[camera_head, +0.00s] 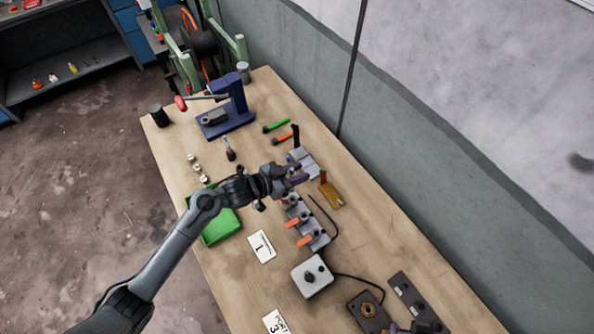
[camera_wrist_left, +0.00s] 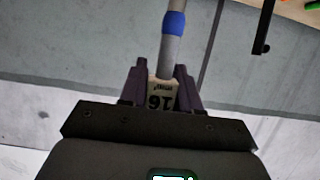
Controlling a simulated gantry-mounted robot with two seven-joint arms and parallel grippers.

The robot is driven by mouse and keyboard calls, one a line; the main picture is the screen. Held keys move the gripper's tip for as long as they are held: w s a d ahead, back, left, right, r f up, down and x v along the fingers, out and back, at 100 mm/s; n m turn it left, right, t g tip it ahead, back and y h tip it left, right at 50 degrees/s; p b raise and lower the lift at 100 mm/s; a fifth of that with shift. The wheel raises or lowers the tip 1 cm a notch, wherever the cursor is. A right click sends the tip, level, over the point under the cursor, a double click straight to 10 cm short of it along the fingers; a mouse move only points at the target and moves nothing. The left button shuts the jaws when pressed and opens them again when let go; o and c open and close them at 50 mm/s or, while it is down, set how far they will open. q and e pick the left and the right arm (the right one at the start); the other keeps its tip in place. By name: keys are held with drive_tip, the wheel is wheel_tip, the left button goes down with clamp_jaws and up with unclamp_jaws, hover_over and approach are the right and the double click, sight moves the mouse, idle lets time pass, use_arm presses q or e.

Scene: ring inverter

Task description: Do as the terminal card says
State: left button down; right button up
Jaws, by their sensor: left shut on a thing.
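My left gripper (camera_head: 294,176) is over the middle of the bench, beside a grey block. In the left wrist view its dark fingers (camera_wrist_left: 161,90) are shut on a pale piece (camera_wrist_left: 162,97) with upside-down print that looks like "16". A grey rod (camera_wrist_left: 170,50) with a blue band extends from that piece. A white card (camera_head: 262,246) marked "1" lies on the bench. Another white card (camera_head: 276,322), with print and a "3", lies at the lower edge. I cannot tell which is the terminal card, and the small print is unreadable. My right gripper is not clearly visible.
A blue press (camera_head: 230,108) stands at the back. A green bin (camera_head: 221,228) is left of centre. Clamps with orange handles (camera_head: 305,240), a grey knob box (camera_head: 312,276) and a dark ring plate (camera_head: 368,313) line the right side. Clear wood (camera_head: 225,275) lies lower left.

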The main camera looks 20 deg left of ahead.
use_arm(q)
wheel_tip(320, 180, down, 5)
drive_tip(key=b, duration=0.2)
drive_tip(key=shift+b, duration=0.35)
drive_tip(key=shift+p, duration=0.3)
idle(0.7)
drive_tip(key=shift+p, duration=0.3)
idle(0.5)
idle(0.8)
drive_tip(key=shift+f, duration=0.35)
idle(0.3)
drive_tip(key=shift+f+b, duration=0.6)
drive_tip(key=shift+f, duration=0.45)
drive_tip(key=shift+f+b, duration=0.45)
drive_tip(key=shift+f, duration=0.2)
